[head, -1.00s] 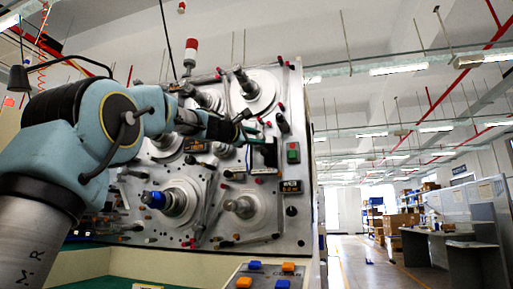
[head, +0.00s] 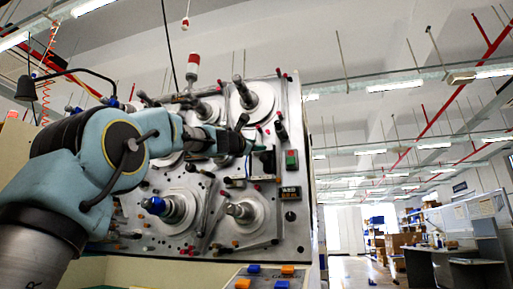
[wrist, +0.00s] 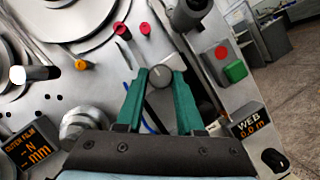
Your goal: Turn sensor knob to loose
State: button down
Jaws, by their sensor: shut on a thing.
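The sensor knob (wrist: 160,76) is a small round grey knob on the metal panel, seen in the wrist view. My gripper (wrist: 161,70) has green fingers, one on each side of the knob, shut on it. Any markings around the knob are hidden or too small to read. In the head view my gripper (head: 251,147) is at the upper right part of the machine panel, small and partly hidden by my arm. The knob cannot be made out there.
The winding machine (head: 267,180) carries several spindles and levers. A red button (wrist: 221,53) and a green button (wrist: 235,71) lie right of the knob. Displays (wrist: 252,126) sit below. An aisle is at right.

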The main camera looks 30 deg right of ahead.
jog(key=c, duration=0.5)
grip_release()
jog(key=b+v, duration=0.6)
jog(key=v, duration=0.5)
jog(key=shift+r, duration=0.1)
